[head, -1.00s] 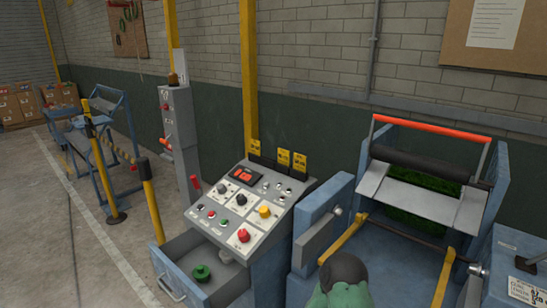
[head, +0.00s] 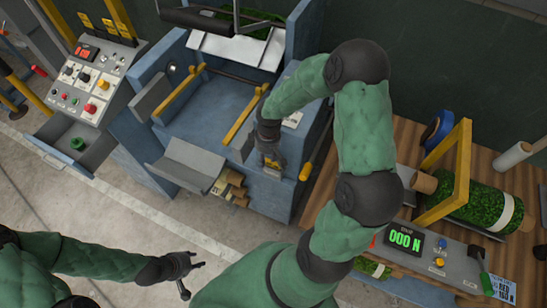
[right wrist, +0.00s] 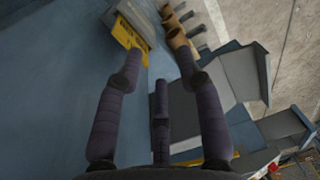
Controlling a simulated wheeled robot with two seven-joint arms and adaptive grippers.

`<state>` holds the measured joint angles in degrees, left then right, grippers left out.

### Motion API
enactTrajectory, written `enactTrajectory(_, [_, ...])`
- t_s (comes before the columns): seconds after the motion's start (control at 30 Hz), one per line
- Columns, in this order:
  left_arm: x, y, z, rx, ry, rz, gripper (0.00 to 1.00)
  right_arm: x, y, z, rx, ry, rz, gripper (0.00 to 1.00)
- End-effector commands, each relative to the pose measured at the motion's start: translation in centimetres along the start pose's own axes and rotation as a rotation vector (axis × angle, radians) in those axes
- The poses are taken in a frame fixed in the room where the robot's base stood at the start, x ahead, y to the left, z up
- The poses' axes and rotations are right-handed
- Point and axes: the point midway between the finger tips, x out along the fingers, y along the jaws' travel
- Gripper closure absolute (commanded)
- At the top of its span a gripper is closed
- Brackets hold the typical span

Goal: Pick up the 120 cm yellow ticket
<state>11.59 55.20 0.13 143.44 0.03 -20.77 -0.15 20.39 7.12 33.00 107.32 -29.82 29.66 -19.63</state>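My right gripper (head: 272,150) is above the blue machine's front right. In the right wrist view its fingers (right wrist: 160,80) are spread and nothing is between them. A yellow card-like piece (right wrist: 133,38) with a grey backing lies beyond the left fingertip; yellow also shows beside the gripper in the head view (head: 271,163). I cannot read its label, so I cannot tell whether it is the 120 cm ticket. Yellow tickets (head: 108,22) also stand along the top of the sloped control console (head: 90,70). My left gripper (head: 188,275) is open and empty over the floor.
The blue machine (head: 210,105) has yellow bars and a grey front tray (head: 185,165).

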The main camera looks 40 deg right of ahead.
Motion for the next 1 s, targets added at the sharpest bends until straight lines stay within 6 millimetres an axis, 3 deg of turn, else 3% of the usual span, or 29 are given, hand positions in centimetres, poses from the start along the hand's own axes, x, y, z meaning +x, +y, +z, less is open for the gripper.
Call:
enactTrajectory(0.03, [-1.3,0.5,0.0,-0.001,0.001,0.0,0.6,-2.2,0.9,0.3,-0.013,-0.01,0.022,0.63])
enactTrajectory(0.1, [-1.9,0.7,0.0,-0.001,0.001,0.0,0.6,-3.7,1.8,0.8,-0.028,-0.027,0.042,0.63])
enactTrajectory(0.27, [-2.2,0.8,0.0,-0.001,0.001,0.0,0.6,-4.8,2.9,1.4,-0.045,-0.047,0.064,0.63])
enactTrajectory(1.0, [-1.1,0.4,0.1,0.0,-0.001,0.0,0.6,3.9,3.1,1.9,-0.047,-0.049,0.063,0.63])
